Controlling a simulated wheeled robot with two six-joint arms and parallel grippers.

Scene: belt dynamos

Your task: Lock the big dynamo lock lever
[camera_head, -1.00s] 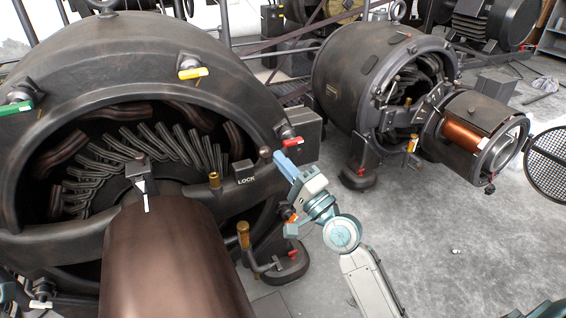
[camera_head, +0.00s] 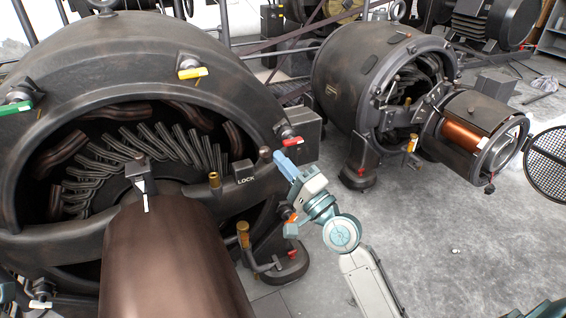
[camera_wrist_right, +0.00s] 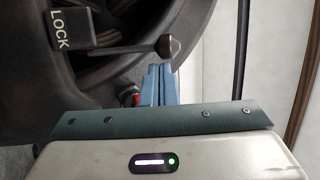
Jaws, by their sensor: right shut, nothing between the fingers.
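The big dynamo (camera_head: 150,50) fills the left of the head view, a dark drum with an open front and copper windings inside. A black block marked LOCK (camera_head: 243,172) sits on its front crossbar, and it also shows at the upper left in the wrist view (camera_wrist_right: 62,30). The lock lever (camera_wrist_right: 130,49) runs right from that block as a thin dark rod ending in a pointed knob. My right gripper (camera_head: 279,156) has its blue fingers together and empty. In the wrist view the fingertips (camera_wrist_right: 160,68) are just below the knob; contact cannot be told.
A smaller dynamo (camera_head: 365,75) with a copper coil (camera_head: 466,132) stands at the back right. A brown cylinder (camera_head: 170,262) juts forward from the big dynamo. A round mesh guard (camera_head: 547,163) is at the right edge. Grey floor (camera_head: 430,240) is open at the right.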

